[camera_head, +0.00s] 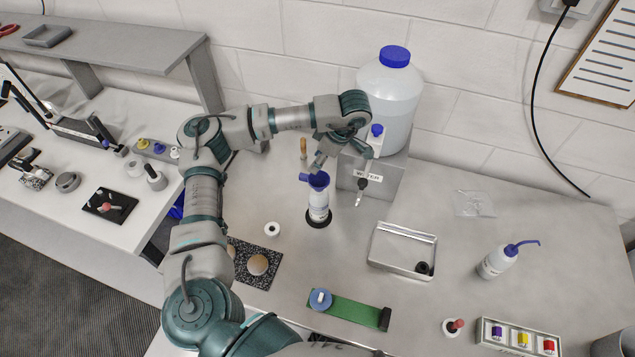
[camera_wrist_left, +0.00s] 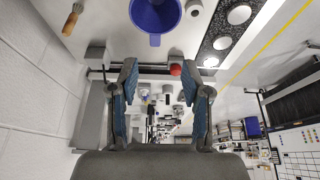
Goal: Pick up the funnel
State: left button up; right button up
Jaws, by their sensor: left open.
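The blue funnel (camera_head: 314,181) sits in the mouth of a white bottle (camera_head: 318,205) on a dark round base, in front of the water stand. In the left wrist view the funnel (camera_wrist_left: 155,16) shows at the top edge, with its handle pointing down the picture. My left gripper (camera_head: 322,157) is just above and behind the funnel in the head view, apart from it as far as I can tell. In the left wrist view its two fingers (camera_wrist_left: 164,82) are spread with nothing between them. My right gripper is not in view.
A large water jug (camera_head: 390,92) with a blue cap stands on a grey stand (camera_head: 385,180) close to my left gripper. A metal tray (camera_head: 402,250) and a squeeze bottle (camera_head: 498,261) are to the right. A wooden-handled tool (camera_wrist_left: 72,18) is near the wall.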

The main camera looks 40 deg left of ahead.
aim_at(306, 175)
pick_arm(q)
jog(key=x, duration=0.5)
jog(key=shift+w+a+f+b, duration=0.15)
jog(key=shift+a+f+b, duration=0.1)
jog(key=shift+a+b, duration=0.1)
jog(key=shift+w+f, duration=0.15)
jog(key=shift+f, duration=0.25)
jog(key=shift+a+f, duration=0.15)
jog(key=shift+f, duration=0.3)
jog(key=shift+a+f+p, duration=0.15)
jog(key=shift+f+p, duration=0.15)
jog(key=shift+f, duration=0.05)
jog(key=shift+x, duration=1.05)
jog(key=shift+a+f, duration=0.2)
jog(key=shift+f, duration=0.15)
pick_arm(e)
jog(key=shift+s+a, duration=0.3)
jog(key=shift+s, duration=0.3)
